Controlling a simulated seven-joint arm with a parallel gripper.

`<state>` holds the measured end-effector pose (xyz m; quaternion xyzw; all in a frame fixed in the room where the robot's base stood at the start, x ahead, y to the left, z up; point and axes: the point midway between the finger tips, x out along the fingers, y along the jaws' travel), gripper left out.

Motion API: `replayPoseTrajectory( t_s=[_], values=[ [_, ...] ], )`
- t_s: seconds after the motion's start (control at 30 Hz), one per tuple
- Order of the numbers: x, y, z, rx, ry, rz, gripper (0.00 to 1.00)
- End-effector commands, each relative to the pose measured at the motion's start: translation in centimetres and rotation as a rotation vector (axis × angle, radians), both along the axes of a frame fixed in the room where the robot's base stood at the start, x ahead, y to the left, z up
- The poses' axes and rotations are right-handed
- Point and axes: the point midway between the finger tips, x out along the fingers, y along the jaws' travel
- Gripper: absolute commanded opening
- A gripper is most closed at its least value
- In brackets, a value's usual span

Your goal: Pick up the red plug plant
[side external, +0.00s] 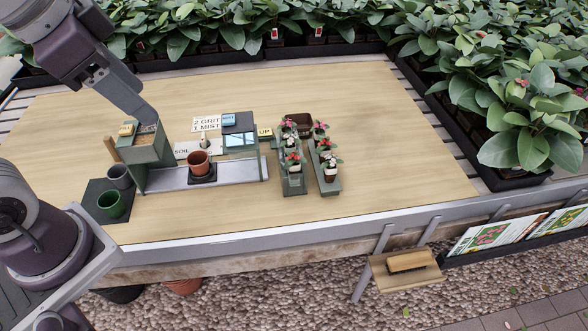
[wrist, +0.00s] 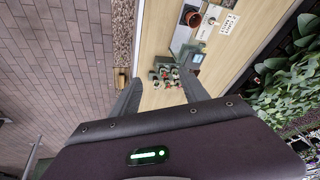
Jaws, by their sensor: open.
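Small potted plug plants stand in two narrow green racks, a left rack (side external: 293,187) and a right rack (side external: 330,186), right of the middle of the table in the side view. Red flowers show on a plant in the left rack (side external: 293,157) and on one in the right rack (side external: 325,143); others look pink or white. The exact colours are hard to tell at this size. My gripper (side external: 142,113) hangs above the table at the upper left, open and well apart from the plants. In the wrist view the plants (wrist: 166,78) appear small between my open fingers (wrist: 163,92).
A green potting stand (side external: 150,150) holds a terracotta pot (side external: 199,163) on its grey base. A grey pot (side external: 119,176) and a green pot (side external: 111,204) stand at left. A brown container (side external: 300,120) sits behind the racks. Leafy plants (side external: 525,120) line the back and right; the table's right is clear.

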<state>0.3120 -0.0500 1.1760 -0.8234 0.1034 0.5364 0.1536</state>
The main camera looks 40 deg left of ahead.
Motion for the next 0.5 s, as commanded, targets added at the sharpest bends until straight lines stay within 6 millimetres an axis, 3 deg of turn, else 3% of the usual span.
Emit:
replayPoseTrajectory(
  t_s=[0.03, 0.17, 0.27, 0.3, 0.4, 0.5],
  values=[
    [3.1, -0.4, -0.1, 0.059, 0.047, -0.150, 0.53],
    [11.6, -1.6, -2.4, 0.218, 0.142, -0.633, 0.53],
    [17.6, -3.0, -6.8, 0.307, 0.202, -1.012, 0.53],
    [19.7, -3.5, -9.0, 0.335, 0.221, -1.164, 0.53],
    [23.7, -4.9, -15.0, 0.382, 0.253, -1.505, 0.53],
    [25.8, -5.8, -20.2, 0.404, 0.264, -1.760, 0.53]
  ],
)
